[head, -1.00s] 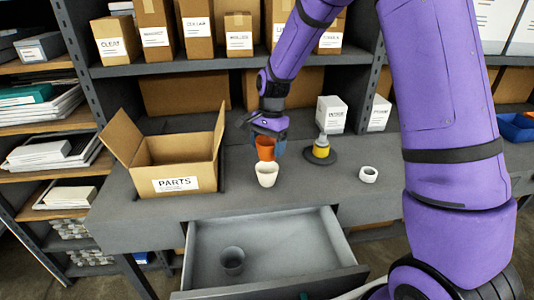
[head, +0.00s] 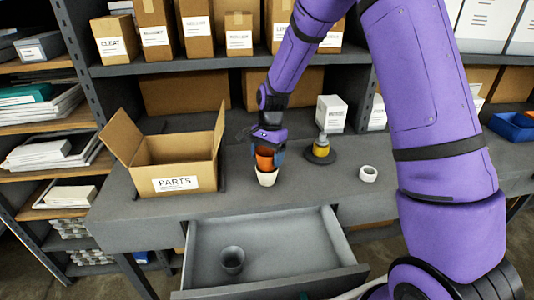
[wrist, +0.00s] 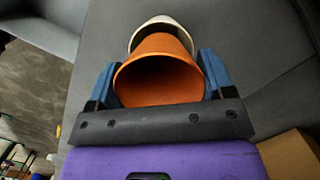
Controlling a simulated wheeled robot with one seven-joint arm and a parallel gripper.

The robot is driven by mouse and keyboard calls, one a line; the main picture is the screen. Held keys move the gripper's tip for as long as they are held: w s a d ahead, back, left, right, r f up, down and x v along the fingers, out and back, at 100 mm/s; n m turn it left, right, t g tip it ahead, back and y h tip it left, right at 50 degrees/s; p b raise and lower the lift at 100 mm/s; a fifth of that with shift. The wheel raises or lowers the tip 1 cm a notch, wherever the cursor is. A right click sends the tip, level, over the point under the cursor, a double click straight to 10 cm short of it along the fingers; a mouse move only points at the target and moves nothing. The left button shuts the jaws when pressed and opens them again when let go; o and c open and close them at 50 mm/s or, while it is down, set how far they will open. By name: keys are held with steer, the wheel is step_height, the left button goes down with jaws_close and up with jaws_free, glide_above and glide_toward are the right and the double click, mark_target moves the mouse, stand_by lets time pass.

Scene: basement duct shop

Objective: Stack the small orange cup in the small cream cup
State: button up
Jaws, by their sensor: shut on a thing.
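The small orange cup (head: 265,158) is held in my gripper (head: 267,150) above the workbench. It also shows in the wrist view (wrist: 160,72) between the two blue fingers of my gripper (wrist: 160,80). The small cream cup (head: 267,178) stands on the bench, and the orange cup's lower part is at its mouth. In the wrist view the cream cup (wrist: 158,22) shows just beyond the orange one. I cannot tell how deep the orange cup sits inside it.
An open cardboard PARTS box (head: 184,183) stands left on the bench. A yellow-and-grey item on a dark round base (head: 320,152) and a white ring (head: 368,174) are to the right. The open drawer (head: 208,262) below holds a grey cup (head: 232,260).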

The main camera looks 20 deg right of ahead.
steer(key=shift+f, duration=0.15)
steer(key=o, duration=0.9)
step_height(320, 180, up, 12)
steer(key=w+d, duration=0.1)
steer(key=s+d+r+n+t, duration=0.1)
steer(key=s+d+r+n, duration=0.1)
steer(key=s+r, duration=0.6)
steer(key=s+d+r+n+t, duration=0.1)
steer(key=s+r+n, duration=0.1)
steer(key=s, duration=0.6)
steer(key=s+d+r+n+t+h, duration=0.1)
steer(key=s+r+n+t, duration=0.1)
steer(key=s, duration=0.6)
steer(key=s+d+r+n+t, duration=0.2)
steer(key=s+r+n, duration=0.2)
steer(key=s, duration=0.5)
steer(key=shift+n, duration=0.6)
